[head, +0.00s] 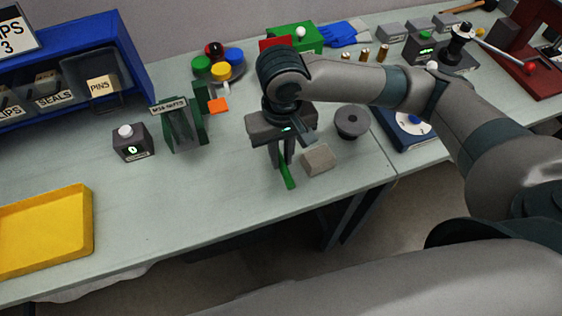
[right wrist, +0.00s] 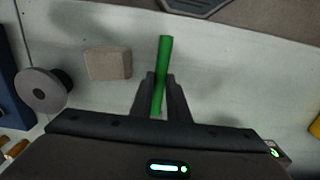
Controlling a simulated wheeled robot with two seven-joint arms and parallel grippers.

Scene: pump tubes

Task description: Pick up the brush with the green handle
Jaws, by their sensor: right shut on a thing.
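The green handle of the brush (head: 289,178) shows below my right gripper (head: 282,162) in the head view, over the table near its front edge. In the right wrist view the green handle (right wrist: 165,62) stands between the two dark fingers of my right gripper (right wrist: 160,95). The right gripper is shut on the handle. The brush's bristle end is hidden by the gripper. I cannot tell whether the brush is lifted or still touches the table. My left gripper is not in view.
A beige block (head: 318,158) lies just right of the gripper, with a dark round spool (head: 352,122) behind it. A dark green rack (head: 185,125) and a button box (head: 132,143) stand to the left. A yellow tray (head: 88,215) lies at the left front. The table between is clear.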

